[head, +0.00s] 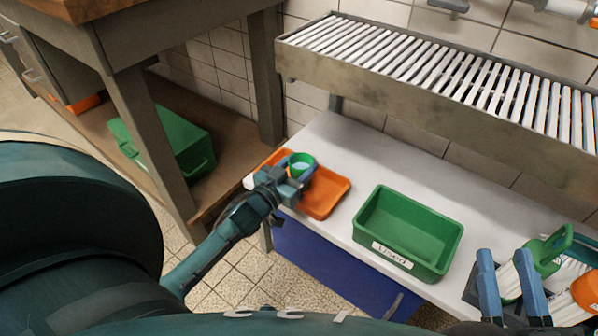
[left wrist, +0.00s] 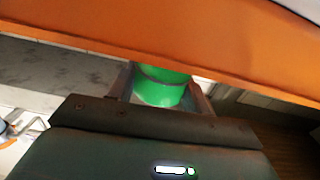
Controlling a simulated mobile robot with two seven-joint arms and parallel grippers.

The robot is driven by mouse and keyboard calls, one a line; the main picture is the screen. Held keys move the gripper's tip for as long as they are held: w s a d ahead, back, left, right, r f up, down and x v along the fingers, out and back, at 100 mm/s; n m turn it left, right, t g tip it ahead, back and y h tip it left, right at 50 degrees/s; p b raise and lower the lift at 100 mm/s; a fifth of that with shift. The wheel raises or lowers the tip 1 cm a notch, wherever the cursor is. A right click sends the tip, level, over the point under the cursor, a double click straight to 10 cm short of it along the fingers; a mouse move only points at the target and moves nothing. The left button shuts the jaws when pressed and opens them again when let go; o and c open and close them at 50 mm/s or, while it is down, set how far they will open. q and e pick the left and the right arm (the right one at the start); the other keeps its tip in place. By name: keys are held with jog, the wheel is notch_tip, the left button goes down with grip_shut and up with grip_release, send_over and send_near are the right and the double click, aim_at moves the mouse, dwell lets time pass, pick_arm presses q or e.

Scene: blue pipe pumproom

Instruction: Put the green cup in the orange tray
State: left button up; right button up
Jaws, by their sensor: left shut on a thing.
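The green cup (head: 303,159) is between the fingers of my left gripper (head: 297,170), which is shut on it. In the head view, cup and gripper are over the back left part of the orange tray (head: 328,192). The tray lies on the white bench top. The left wrist view shows the cup (left wrist: 160,88) between the fingers, with the orange tray (left wrist: 150,40) across the top. I cannot tell whether the cup touches the tray floor. My right gripper (head: 509,285) is at the bottom right, its two blue fingers apart with nothing seen gripped.
A green labelled bin (head: 405,250) stands right of the tray. Green and orange items (head: 548,252) sit at the lower right by my right gripper. A slatted metal shelf (head: 430,75) overhangs the bench's back. A green box (head: 165,140) stands under the left table.

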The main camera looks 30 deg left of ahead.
pick_arm(q)
jog(key=shift+f, duration=0.25)
jog(key=o, duration=1.1)
pick_arm(e)
jog(key=shift+r, duration=0.2)
pick_arm(q)
jog(key=shift+s+p, duration=0.3)
jog(key=s+p, duration=0.1)
jog(key=s, duration=0.2)
jog(key=s+p, duration=0.1)
jog(key=s, duration=0.3)
jog(key=s+a+p, duration=0.1)
jog(key=s, duration=0.3)
jog(key=shift+s, duration=0.15)
pick_arm(e)
jog(key=shift+s+d+f+g+h, duration=0.2)
jog(key=shift+f+g+h, duration=0.1)
jog(key=shift+f+h, duration=0.2)
jog(key=shift+f, duration=0.1)
